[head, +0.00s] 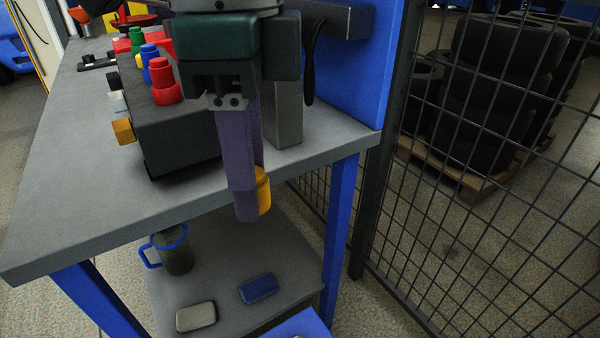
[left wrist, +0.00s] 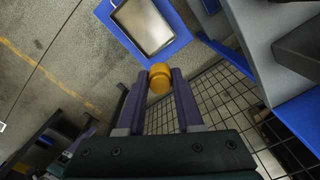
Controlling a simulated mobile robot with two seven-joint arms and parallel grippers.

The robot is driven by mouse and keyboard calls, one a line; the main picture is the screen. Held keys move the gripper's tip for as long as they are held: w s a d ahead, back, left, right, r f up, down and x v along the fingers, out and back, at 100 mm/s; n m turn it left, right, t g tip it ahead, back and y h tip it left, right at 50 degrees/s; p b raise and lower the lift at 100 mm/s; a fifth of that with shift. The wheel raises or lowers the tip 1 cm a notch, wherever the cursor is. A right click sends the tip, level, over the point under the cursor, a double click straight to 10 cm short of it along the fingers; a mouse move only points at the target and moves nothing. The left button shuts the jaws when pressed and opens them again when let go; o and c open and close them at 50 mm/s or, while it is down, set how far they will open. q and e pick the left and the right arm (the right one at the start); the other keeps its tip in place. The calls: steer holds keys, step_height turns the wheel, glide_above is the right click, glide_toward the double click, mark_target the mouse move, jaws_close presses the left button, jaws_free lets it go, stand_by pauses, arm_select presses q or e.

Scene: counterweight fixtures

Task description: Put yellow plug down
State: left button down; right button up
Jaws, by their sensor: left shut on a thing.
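The yellow plug (head: 263,190) is held in my left gripper (head: 247,200), whose purple fingers point down in front of the workbench's front edge. In the left wrist view the yellow plug (left wrist: 160,78) sits between the two fingertips. A blue-rimmed tray (left wrist: 178,44) lies beyond and below the plug, apart from it. Only a corner of this tray (head: 292,327) shows at the bottom of the head view. In the left wrist view, purple finger-like parts (left wrist: 84,140) at lower left look like my right gripper; its opening is unclear.
A black box (head: 180,130) with red, blue and green plugs stands on the grey workbench (head: 75,180). The lower shelf holds a dark mug (head: 177,252), a blue block (head: 258,288) and a pale block (head: 196,317). A mesh fence (head: 450,200) stands at right.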

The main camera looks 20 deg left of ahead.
arm_select(q)
steer(key=d+f+m+b, duration=0.1)
steer(key=f+m+b, duration=0.2)
steer(key=f+b, duration=0.6)
steer(key=s+d+f+m+b, duration=0.1)
steer(key=f+m+b, duration=0.3)
steer(key=f, duration=1.8)
steer(key=s+d+f+m+b, duration=0.1)
steer(key=f+m+b, duration=0.3)
steer(key=f+b, duration=1)
steer(key=shift+s+d+f, duration=0.2)
steer(key=shift+d+f, duration=0.35)
steer(key=shift+f, duration=0.4)
steer(key=shift+f+b, duration=0.3)
steer(key=shift+f, duration=0.3)
steer(key=c, duration=0.6)
jaws_free()
